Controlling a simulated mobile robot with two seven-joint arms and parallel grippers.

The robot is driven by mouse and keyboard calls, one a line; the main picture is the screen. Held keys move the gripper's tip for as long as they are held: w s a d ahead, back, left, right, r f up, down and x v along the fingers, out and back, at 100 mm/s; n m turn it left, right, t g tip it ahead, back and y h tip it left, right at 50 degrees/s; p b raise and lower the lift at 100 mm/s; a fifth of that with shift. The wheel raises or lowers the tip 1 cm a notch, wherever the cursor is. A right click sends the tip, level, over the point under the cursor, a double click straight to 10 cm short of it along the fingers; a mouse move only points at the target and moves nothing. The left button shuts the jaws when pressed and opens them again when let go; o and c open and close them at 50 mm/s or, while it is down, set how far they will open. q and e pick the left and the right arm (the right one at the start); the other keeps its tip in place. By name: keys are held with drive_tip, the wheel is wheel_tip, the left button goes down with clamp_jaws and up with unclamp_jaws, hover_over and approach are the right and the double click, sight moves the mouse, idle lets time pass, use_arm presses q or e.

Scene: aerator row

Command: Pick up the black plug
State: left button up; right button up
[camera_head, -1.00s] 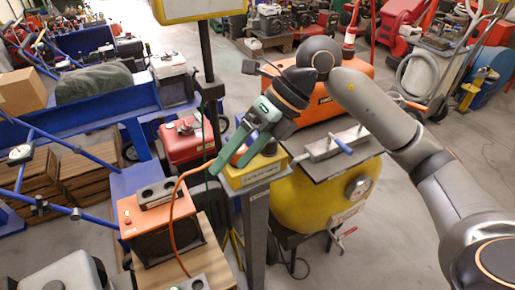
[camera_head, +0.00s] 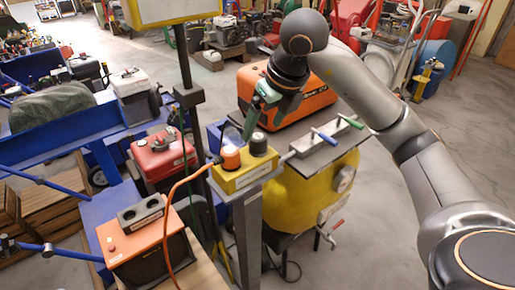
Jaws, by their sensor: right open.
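The black plug (camera_head: 258,144) stands upright on the yellow box (camera_head: 240,178), at its right end. An orange plug (camera_head: 231,157) with an orange cable sits beside it on the left. My right gripper (camera_head: 254,122) is open and empty, with green fingers. It appears just above the black plug, apart from it as far as I can tell; the depth between them is hard to judge. My left gripper is not in view.
The yellow box tops a grey post (camera_head: 248,235). An orange machine (camera_head: 310,98) is behind. An orange-topped box (camera_head: 133,228) stands at lower left.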

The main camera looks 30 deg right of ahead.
sight(259, 137)
drive_tip(key=x, duration=0.6)
drive_tip(key=shift+w+d+f, duration=0.2)
drive_tip(key=shift+w+d, duration=0.05)
drive_tip(key=shift+w, duration=0.05)
clamp_jaws()
idle(0.4)
